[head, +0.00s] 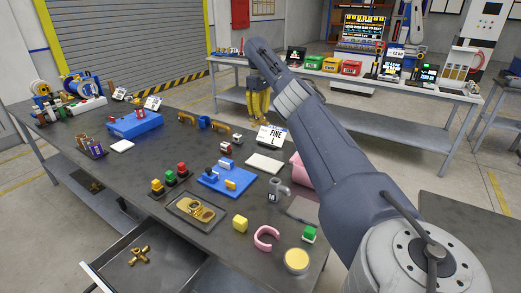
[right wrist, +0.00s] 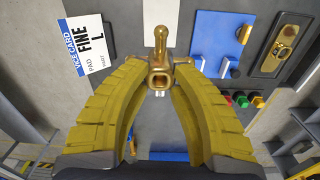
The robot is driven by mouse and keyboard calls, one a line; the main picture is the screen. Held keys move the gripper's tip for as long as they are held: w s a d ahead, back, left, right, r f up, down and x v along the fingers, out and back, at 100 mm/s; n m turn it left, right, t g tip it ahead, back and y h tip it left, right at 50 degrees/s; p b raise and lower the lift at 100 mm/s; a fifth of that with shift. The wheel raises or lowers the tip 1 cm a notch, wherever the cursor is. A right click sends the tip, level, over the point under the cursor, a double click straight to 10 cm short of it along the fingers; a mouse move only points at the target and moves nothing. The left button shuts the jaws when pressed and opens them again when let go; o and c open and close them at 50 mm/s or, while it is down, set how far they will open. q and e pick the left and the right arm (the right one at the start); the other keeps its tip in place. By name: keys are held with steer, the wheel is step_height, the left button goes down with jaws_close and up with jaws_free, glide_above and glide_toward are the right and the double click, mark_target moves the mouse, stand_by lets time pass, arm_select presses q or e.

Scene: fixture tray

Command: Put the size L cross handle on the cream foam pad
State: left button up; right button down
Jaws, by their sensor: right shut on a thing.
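My right gripper (right wrist: 158,82) is shut on a brass cross handle (right wrist: 159,45), which sits between its yellow fingertips in the right wrist view. A pale, flat pad (head: 264,163), apparently the cream foam pad, lies on the table in front of the card marked FINE L (head: 272,138). The card also shows in the right wrist view (right wrist: 88,45). A second brass cross-shaped piece (head: 138,257) lies in the open drawer. My left gripper is out of view.
A blue fixture plate (head: 222,180) with small blocks stands left of the pad. A grey tray (head: 195,209) holds a brass plate. A grey mug-like part (head: 276,190) and a pink bin (head: 300,170) are near the pad. The open drawer (head: 155,268) juts out at the front.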

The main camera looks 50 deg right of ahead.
step_height(320, 180, down, 18)
steer(key=shift+f, duration=0.15)
stand_by(0.6)
steer(key=c, duration=1.2)
jaws_free()
step_height(320, 180, up, 12)
steer(key=shift+r, duration=0.1)
